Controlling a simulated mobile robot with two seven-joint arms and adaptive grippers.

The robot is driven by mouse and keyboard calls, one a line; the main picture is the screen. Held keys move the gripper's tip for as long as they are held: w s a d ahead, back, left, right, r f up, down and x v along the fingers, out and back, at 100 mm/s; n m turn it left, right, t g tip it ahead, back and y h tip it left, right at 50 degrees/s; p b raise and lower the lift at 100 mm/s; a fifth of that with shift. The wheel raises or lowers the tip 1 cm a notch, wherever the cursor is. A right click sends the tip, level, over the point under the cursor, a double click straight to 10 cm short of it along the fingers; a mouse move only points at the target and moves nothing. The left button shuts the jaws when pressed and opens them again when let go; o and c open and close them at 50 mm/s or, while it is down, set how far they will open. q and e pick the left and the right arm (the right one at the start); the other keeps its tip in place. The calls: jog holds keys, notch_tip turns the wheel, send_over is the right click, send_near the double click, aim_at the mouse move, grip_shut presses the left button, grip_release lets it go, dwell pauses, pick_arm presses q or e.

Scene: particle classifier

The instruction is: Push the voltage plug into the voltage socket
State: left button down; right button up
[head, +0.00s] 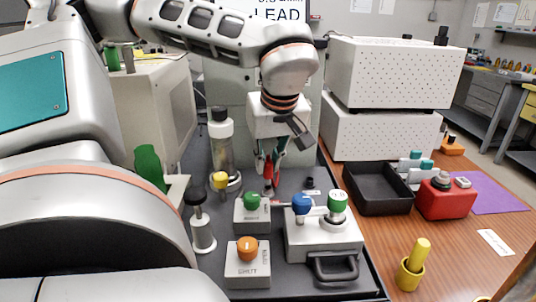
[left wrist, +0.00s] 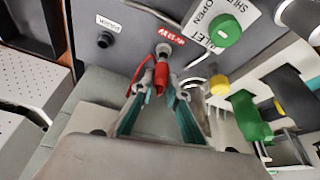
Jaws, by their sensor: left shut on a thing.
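My left gripper (head: 270,172) points down at the dark panel, its teal-padded fingers closed around a red plug. In the left wrist view, the gripper (left wrist: 160,90) is shut on the red plug (left wrist: 160,77), with a red cable looping beside it. A round grey metal fitting (left wrist: 163,50) lies just beyond the plug's tip, roughly in line with it, next to a red label. I cannot tell whether they touch. A separate black socket (left wrist: 105,40) sits on the panel and also shows in the head view (head: 309,183). I cannot read which is the voltage socket. My right gripper is not in view.
A green knob (head: 251,200), an orange knob (head: 247,247) and a box with blue and green knobs (head: 320,238) stand nearby. A glass cylinder (head: 221,150) is close to the gripper. A black tray (head: 377,190) and a red box (head: 446,199) are to the right.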

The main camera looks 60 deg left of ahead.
aim_at(269, 166)
pick_arm(q)
jog(key=shift+f+b, duration=0.3)
jog(key=shift+f, duration=1.2)
dwell(0.4)
jog(key=c, duration=1.9)
grip_release()
jog(key=shift+f, duration=0.1)
jog(key=v, duration=1.2)
jog(key=shift+d, duration=0.1)
